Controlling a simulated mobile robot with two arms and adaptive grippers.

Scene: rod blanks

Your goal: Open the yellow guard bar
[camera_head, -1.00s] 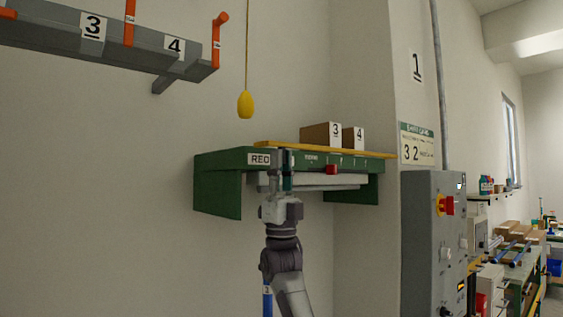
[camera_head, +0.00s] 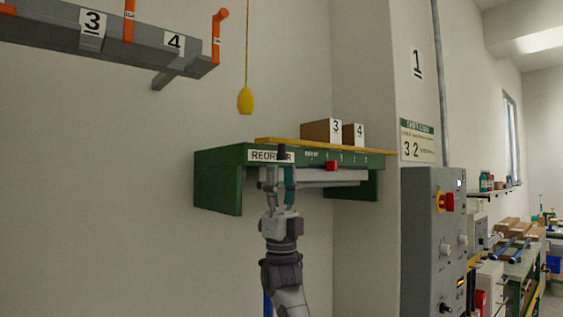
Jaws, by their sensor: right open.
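The yellow guard bar (camera_head: 325,146) is a long thin bar that lies along the top of a green wall shelf (camera_head: 218,178). It looks level and runs across in front of two boxes. My right gripper (camera_head: 279,178) points up in front of the shelf's left half, just below the "REORDER" label (camera_head: 264,156). It is open, with nothing seen between its fingers, and appears below the bar. I cannot tell how far it is from the shelf's front. My left gripper is out of view.
Boxes 3 (camera_head: 318,131) and 4 (camera_head: 352,134) stand on the shelf. A red block (camera_head: 331,166) sits at its front. A yellow pull handle (camera_head: 245,101) hangs above on a cord. A grey control cabinet (camera_head: 423,245) stands at the right. A grey rack (camera_head: 133,50) is upper left.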

